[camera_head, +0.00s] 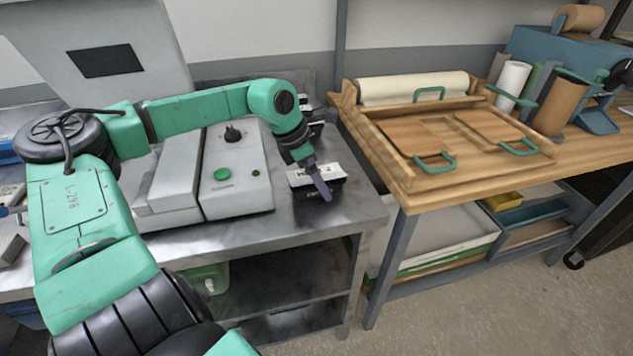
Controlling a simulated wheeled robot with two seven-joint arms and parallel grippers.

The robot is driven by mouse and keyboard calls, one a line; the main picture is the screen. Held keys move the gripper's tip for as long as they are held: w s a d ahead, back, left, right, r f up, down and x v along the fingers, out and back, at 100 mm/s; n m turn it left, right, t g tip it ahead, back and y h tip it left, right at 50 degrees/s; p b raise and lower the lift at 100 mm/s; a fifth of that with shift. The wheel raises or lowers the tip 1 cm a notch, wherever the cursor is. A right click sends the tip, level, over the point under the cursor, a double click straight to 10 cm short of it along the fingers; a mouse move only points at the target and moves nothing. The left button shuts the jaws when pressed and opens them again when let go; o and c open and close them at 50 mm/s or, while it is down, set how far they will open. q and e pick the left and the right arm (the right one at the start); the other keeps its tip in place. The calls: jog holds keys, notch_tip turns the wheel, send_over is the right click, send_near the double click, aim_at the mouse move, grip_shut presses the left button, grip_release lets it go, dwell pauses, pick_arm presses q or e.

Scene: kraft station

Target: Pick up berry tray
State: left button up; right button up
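I see nothing that I can clearly tell as a berry tray. My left arm comes in from the left, and its gripper (322,186) points down over the metal bench. A small dark item with a white, printed top (300,178) sits right under and behind the gripper. The fingers overlap it in the picture, so I cannot tell whether they touch it or how far apart they are. A wooden tray-like frame (400,172) with green handles lies on the wooden table to the right. My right gripper is not in view.
A grey machine with a green button (222,174) stands left of the gripper on the metal bench (345,212). The wooden table (575,160) holds paper rolls and a blue dispenser (540,50). A gap separates bench and table. Floor (480,310) is clear at lower right.

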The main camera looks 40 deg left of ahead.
pick_arm(q)
jog(key=shift+f+b, duration=0.25)
jog(key=shift+b, duration=0.1)
dwell(0.4)
jog(key=c, duration=1.2)
jog(key=shift+r, duration=0.1)
